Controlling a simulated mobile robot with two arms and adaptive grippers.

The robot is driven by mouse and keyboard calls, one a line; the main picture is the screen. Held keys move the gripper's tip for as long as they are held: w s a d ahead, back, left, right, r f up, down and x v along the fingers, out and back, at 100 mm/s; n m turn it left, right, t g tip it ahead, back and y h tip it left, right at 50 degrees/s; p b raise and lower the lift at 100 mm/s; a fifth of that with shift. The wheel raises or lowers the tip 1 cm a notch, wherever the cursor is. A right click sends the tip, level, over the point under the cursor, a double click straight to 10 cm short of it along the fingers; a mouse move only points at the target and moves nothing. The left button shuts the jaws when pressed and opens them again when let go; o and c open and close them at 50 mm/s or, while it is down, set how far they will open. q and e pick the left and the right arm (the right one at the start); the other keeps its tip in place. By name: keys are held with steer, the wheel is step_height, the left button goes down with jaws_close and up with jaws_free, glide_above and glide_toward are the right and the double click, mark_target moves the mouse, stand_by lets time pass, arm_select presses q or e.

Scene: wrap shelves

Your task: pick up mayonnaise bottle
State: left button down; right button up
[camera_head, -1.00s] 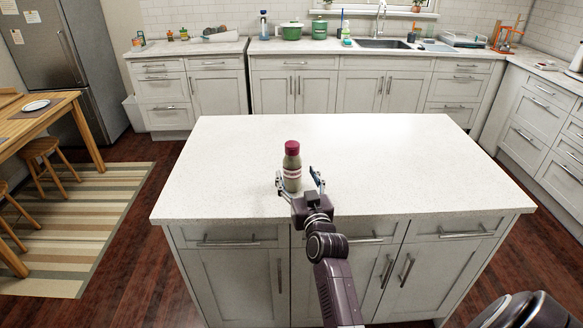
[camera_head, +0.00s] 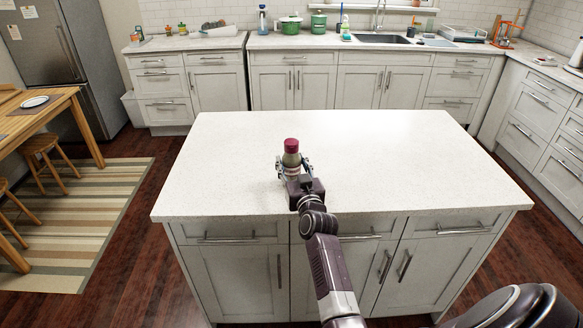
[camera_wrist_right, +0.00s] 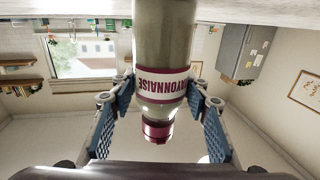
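The mayonnaise bottle (camera_head: 291,158) stands upright at the island counter (camera_head: 400,165), left of its middle and near the front edge. It has a dark red cap and a pale greenish body. In the right wrist view the bottle (camera_wrist_right: 162,40) appears upside down, with its label reading MAYONNAISE. My right gripper (camera_head: 293,170) is around the bottle from the front. Its blue-padded fingers (camera_wrist_right: 162,90) meet the bottle on both sides, so it looks shut on it. The bottle's base is hidden behind the gripper. My left gripper is out of view.
The rest of the island counter is bare. A back counter carries a green pot (camera_head: 291,23), a spray bottle (camera_head: 262,19) and a sink (camera_head: 383,39). A wooden table (camera_head: 45,112) with stools stands at the left, over a striped rug (camera_head: 85,220).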

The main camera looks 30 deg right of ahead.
steer(key=c, duration=0.8)
steer(key=shift+r, duration=0.1)
steer(key=shift+c, duration=0.8)
